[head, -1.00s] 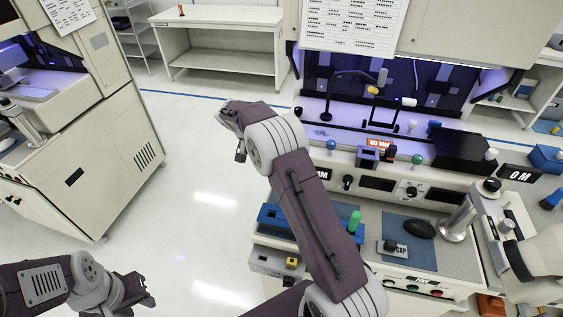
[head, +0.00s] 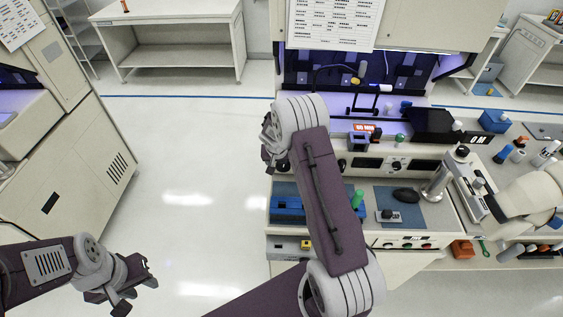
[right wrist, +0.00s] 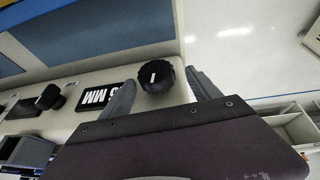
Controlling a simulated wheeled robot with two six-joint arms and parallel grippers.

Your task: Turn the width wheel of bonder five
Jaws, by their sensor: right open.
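In the right wrist view a round black wheel (right wrist: 157,77) with a white mark stands on the bonder's pale front. Beside it is a black label (right wrist: 95,97) with white text ending in MM. My right gripper (right wrist: 162,90) is open, with one grey finger to each side of the wheel; I cannot tell whether they touch it. In the head view my right gripper (head: 268,140) is at the left end of the bonder (head: 425,168), and my arm hides the wheel. My left gripper (head: 140,280) is empty over the floor; its fingertips look apart.
A second black knob (right wrist: 50,97) sits past the label. On the bonder's lower shelf are a blue tray (head: 287,210), a green-topped piece (head: 357,199) and a black mouse (head: 405,195) on a blue mat. Another machine (head: 75,165) stands left; the floor between is clear.

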